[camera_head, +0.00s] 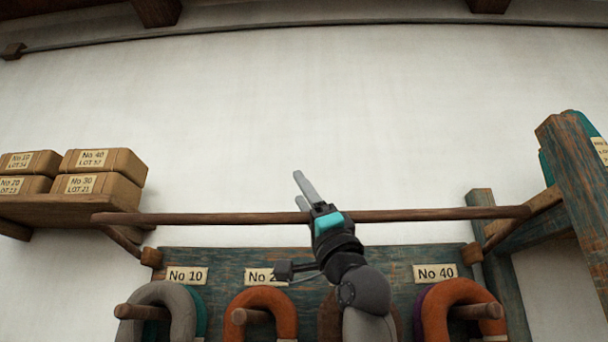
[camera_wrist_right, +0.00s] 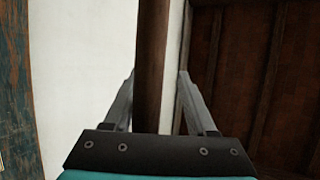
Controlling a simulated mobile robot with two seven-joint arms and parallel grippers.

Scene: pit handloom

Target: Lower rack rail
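The rack rail is a long brown wooden rod (camera_head: 430,214) lying nearly level across the picture, above the blue-green board. Its right end rests by a wooden bracket arm and its left end passes in front of the box shelf. My right gripper (camera_head: 300,188) is at the middle of the rail, fingers pointing up and left. In the right wrist view the rail (camera_wrist_right: 151,70) runs between the two spread fingers (camera_wrist_right: 157,75), with a visible gap on the right side. Whether either finger touches it, I cannot tell. My left gripper is out of view.
A shelf (camera_head: 50,208) with labelled boxes (camera_head: 100,184) is at left. Below the rail, a blue-green board (camera_head: 220,260) carries number labels and pegs with grey and orange yarn hanks (camera_head: 268,300). A weathered post (camera_head: 575,190) stands at right. The white wall above is clear.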

